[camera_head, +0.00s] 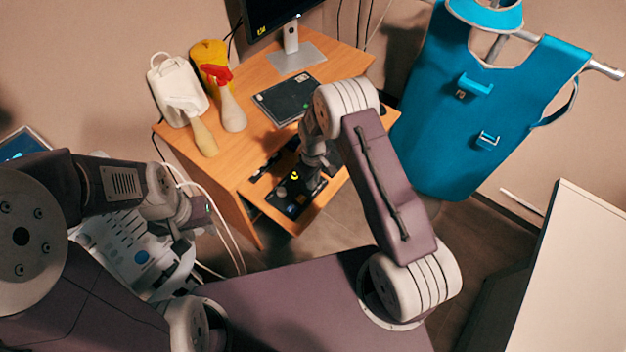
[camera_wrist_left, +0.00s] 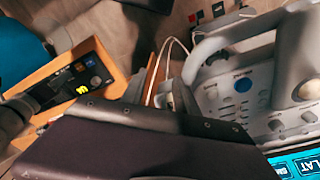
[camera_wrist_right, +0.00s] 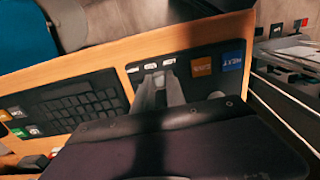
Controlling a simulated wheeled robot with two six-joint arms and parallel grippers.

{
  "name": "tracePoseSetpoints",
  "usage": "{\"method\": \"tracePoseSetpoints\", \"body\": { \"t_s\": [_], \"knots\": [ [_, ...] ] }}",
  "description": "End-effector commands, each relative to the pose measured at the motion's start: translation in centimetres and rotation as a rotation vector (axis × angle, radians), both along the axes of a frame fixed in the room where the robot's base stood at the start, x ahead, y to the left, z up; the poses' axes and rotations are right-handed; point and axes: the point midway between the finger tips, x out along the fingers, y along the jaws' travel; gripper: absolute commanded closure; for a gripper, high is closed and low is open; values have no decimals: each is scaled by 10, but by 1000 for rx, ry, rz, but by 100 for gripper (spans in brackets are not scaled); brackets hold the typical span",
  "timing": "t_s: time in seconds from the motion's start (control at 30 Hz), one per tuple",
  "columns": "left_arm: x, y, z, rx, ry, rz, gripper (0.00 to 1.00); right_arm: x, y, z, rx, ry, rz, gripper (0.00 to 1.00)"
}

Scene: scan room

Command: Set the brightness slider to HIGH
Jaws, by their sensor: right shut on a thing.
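The brightness slider's dark panel (camera_wrist_right: 205,50) shows in the right wrist view. It carries a row of three small white labels (camera_wrist_right: 151,65), too small to read. In the head view the right gripper (camera_head: 311,178) reaches down to the desk's lower shelf. My left gripper (camera_wrist_left: 162,92) seems open and empty, away from the desk, beside a white ultrasound-like console (camera_wrist_left: 235,95). The console also shows in the head view (camera_head: 125,245).
Orange and blue buttons (camera_wrist_right: 232,62) sit right of the labels, and a black keyboard (camera_wrist_right: 80,105) lies to the left. The wooden desk (camera_head: 235,150) holds a monitor stand (camera_head: 295,55), a dark tablet (camera_head: 287,98) and bottles. A blue apron (camera_head: 480,110) hangs at right.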

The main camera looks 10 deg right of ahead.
Motion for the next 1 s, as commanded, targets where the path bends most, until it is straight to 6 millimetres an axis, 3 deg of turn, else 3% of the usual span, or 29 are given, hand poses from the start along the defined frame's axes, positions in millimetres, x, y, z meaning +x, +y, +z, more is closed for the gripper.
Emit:
{"method": "tracePoseSetpoints", "body": {
  "t_s": [0.37,0.67,0.7,0.77,1.0],
  "knots": [
    [0,0,-12,0,0,0,64,26,-32,-1,0,-4,-2,100],
    [0,0,-12,0,0,0,64,28,-35,1,0,-2,0,100],
    [0,0,-12,0,0,0,64,28,-35,1,0,-2,0,79],
    [0,0,-12,0,0,0,64,28,-34,1,0,-2,0,62],
    [0,0,-12,0,0,0,64,27,-34,0,0,-1,0,62]
  ]
}}
